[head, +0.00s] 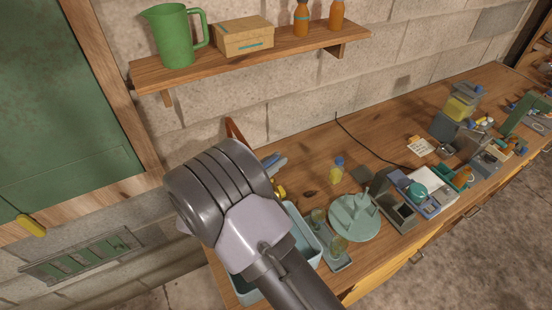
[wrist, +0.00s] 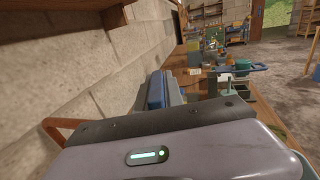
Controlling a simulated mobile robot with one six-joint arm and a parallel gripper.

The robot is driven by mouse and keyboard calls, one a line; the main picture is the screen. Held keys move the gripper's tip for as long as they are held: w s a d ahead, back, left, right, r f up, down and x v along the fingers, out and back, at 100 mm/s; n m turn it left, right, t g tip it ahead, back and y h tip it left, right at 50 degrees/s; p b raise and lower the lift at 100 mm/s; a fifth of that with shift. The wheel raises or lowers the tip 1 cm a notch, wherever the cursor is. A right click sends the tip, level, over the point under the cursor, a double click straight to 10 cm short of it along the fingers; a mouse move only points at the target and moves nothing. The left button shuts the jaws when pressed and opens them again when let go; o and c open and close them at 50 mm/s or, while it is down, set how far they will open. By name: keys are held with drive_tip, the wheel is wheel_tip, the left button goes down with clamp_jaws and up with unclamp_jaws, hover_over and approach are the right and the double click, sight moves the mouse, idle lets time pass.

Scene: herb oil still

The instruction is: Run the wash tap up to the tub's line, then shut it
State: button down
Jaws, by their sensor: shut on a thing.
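The pale blue tub (head: 314,238) stands at the near left end of the wooden bench in the head view. My arm covers most of it, so its line and the water level are hidden. A small yellow part (head: 279,190) shows just behind my arm at the tub's back edge; I cannot tell whether it belongs to the wash tap. The tap's spout and any stream are hidden. My gripper's grey housing (wrist: 190,155), with a lit green bar, fills the bottom of the wrist view. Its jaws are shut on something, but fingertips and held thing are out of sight.
A shelf (head: 255,52) with a green jug (head: 176,36) hangs on the wall above. A reddish-brown bracket (head: 236,130) juts from the wall beside my arm. Right of the tub are glasses (head: 338,246), a round pale green stand (head: 353,219) and crowded bench items.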

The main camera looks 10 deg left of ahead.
drive_tip(key=shift+w+a+n+t+y, duration=0.1)
drive_tip(key=shift+a+n+t+y, duration=0.1)
drive_tip(key=shift+n+t+y, duration=0.75)
drive_tip(key=shift+w+a+n+t+y, duration=0.15)
drive_tip(key=shift+n+t+y, duration=0.3)
drive_tip(key=shift+n+y, duration=1)
drive_tip(key=shift+m+y, duration=0.3)
drive_tip(key=shift+y, duration=0.2)
drive_tip(key=c, duration=1.5)
unclamp_jaws()
drive_tip(key=shift+o, duration=0.2)
drive_tip(key=shift+s+a, duration=0.1)
drive_tip(key=v, duration=1.7)
drive_tip(key=shift+s+a, duration=0.1)
drive_tip(key=shift+s, duration=0.05)
idle(1.0)
